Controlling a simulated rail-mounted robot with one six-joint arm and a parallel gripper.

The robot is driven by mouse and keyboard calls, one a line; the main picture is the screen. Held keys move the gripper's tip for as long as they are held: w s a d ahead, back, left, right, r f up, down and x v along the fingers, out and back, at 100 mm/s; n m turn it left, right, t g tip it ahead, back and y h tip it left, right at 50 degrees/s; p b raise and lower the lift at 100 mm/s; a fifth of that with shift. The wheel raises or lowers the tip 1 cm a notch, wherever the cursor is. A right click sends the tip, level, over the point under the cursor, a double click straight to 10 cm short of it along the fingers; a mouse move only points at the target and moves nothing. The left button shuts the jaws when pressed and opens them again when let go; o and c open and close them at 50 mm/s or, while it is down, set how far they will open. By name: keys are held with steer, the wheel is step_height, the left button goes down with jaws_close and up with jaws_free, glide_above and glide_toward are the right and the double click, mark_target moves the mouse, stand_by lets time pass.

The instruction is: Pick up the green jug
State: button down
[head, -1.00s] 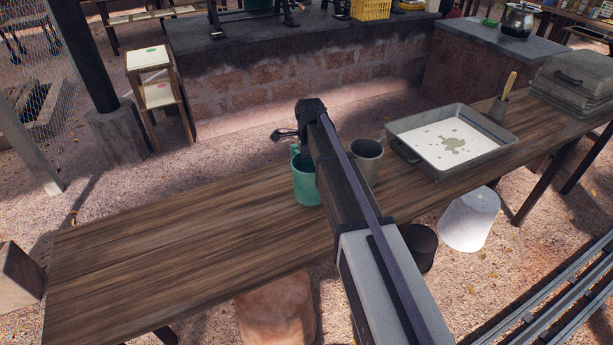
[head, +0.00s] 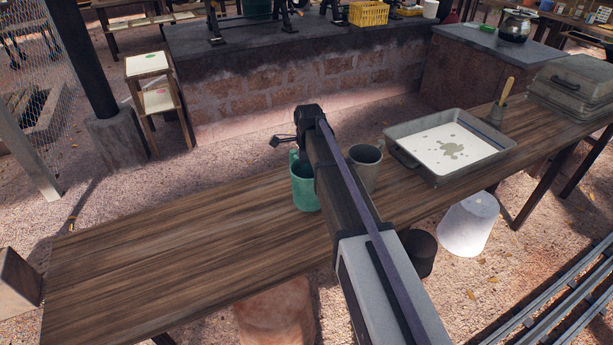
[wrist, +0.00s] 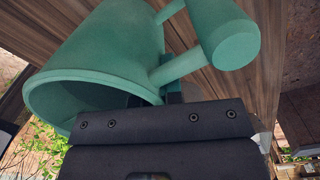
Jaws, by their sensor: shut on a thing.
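The green jug (head: 305,186) stands upright at the far edge of the wooden table in the head view, partly hidden behind my arm. No gap beneath it can be made out. In the wrist view the green jug (wrist: 105,50) fills the upper left, with its open mouth to the lower left and its handle to the right. In the head view the wrist sits just above and behind the jug.
A grey mug (head: 366,166) stands just right of my arm, close to the jug. A metal tray (head: 408,160) lies further right. The left half of the wooden table (head: 165,250) is clear. A brick counter (head: 300,82) stands behind.

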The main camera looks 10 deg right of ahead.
steer(key=shift+w+r, duration=0.1)
step_height(320, 180, up, 10)
steer(key=p, duration=1)
